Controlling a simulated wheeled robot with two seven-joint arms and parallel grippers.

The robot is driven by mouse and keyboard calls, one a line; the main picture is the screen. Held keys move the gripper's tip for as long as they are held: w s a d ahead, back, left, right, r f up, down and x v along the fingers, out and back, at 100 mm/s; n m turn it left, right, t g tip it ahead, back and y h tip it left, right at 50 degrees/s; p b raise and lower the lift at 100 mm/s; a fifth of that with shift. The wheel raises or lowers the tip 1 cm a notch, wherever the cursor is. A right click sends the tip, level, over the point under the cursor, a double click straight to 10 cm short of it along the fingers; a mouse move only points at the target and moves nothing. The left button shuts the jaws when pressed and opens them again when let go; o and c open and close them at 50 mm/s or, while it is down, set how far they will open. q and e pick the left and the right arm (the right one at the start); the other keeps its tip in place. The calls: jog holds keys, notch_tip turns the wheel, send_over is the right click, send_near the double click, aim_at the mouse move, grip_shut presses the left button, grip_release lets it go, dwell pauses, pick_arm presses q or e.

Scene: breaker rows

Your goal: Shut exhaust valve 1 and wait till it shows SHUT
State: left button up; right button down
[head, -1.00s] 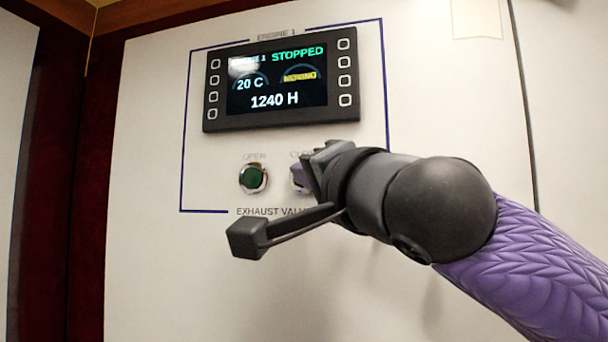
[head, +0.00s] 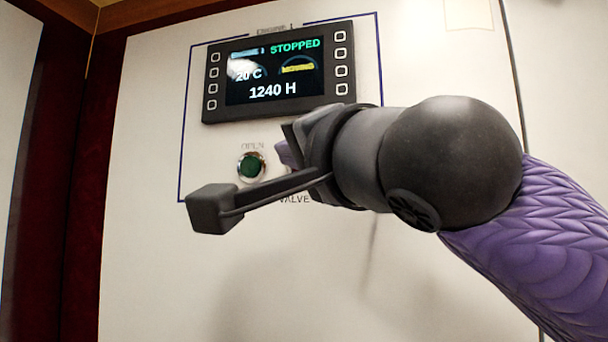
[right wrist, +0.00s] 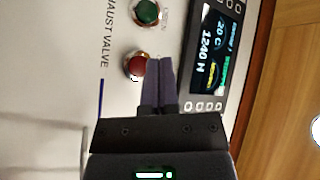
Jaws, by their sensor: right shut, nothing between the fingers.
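The engine 1 display (head: 278,72) on the white panel reads STOPPED in green, 20 C, 1240 H and a yellow MOVING label (head: 298,68). The green OPEN button (head: 251,167) is below it; it also shows in the right wrist view (right wrist: 146,12). The red button (right wrist: 135,66) shows in the right wrist view; in the head view my right gripper hides it. My right gripper (head: 283,153) is shut and empty in front of the panel. In the right wrist view its purple fingertips (right wrist: 160,62) appear beside the red button; contact cannot be told. My left gripper is out of view.
A blue outline (head: 182,140) frames the display and buttons. The EXHAUST VALVE lettering (right wrist: 105,35) is partly hidden by my gripper in the head view. Dark red wood trim (head: 85,170) borders the panel at left. The panel below is bare.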

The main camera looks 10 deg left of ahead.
jog(key=shift+s+b, duration=0.5)
jog(key=shift+s, duration=0.65)
